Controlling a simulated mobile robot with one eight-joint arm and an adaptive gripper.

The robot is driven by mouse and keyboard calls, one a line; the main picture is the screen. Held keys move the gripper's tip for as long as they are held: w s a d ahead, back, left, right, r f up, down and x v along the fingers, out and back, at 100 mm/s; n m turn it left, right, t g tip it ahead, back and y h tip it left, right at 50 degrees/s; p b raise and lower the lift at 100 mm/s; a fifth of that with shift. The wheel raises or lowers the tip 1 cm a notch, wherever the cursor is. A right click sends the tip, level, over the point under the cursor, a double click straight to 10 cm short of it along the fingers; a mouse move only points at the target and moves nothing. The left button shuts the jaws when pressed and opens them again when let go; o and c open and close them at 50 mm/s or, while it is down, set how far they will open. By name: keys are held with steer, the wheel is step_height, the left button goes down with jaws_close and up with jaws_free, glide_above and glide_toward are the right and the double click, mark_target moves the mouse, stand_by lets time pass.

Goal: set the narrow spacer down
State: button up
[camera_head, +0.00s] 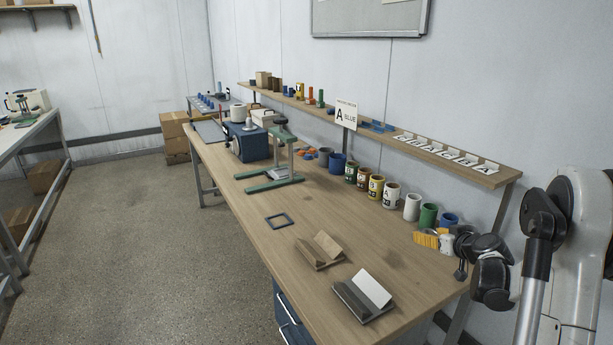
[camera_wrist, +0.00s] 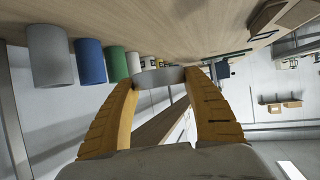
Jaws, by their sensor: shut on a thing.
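In the wrist view, my gripper (camera_wrist: 160,80) has its two ribbed yellow fingers closed on a short, grey, band-like piece (camera_wrist: 158,75), which looks like the narrow spacer. It lies across the fingertips. In the head view, my gripper (camera_head: 425,238) is at the right end of the workbench (camera_head: 240,187), close to the green cup (camera_head: 428,215) and the blue cup (camera_head: 449,219). The spacer cannot be made out there. I cannot tell whether it touches the bench top.
A row of cans and cups runs along the bench's back, with a grey cup (camera_wrist: 50,55) nearest in the wrist view. Two angled stands, one wooden (camera_head: 320,257) and one grey (camera_head: 352,303), sit at the front.

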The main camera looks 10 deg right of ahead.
steer(key=w+a+f+b, duration=0.1)
steer(key=a+f, duration=0.1)
steer(key=a, duration=0.1)
steer(key=w+a+f+b, duration=0.1)
steer(key=a+f+b, duration=0.1)
steer(key=a+f, duration=0.1)
steer(key=w+a+f+b, duration=0.2)
steer(key=a, duration=0.2)
steer(key=shift+a+f, duration=0.15)
steer(key=shift+a, duration=0.25)
steer(key=shift+s+f+b, duration=0.1)
steer(key=shift+f+b, duration=0.9)
steer(key=shift+f, duration=0.8)
steer(key=shift+f, duration=0.1)
steer(key=shift+f, duration=0.15)
steer(key=o, duration=1)
steer(key=shift+o, duration=0.2)
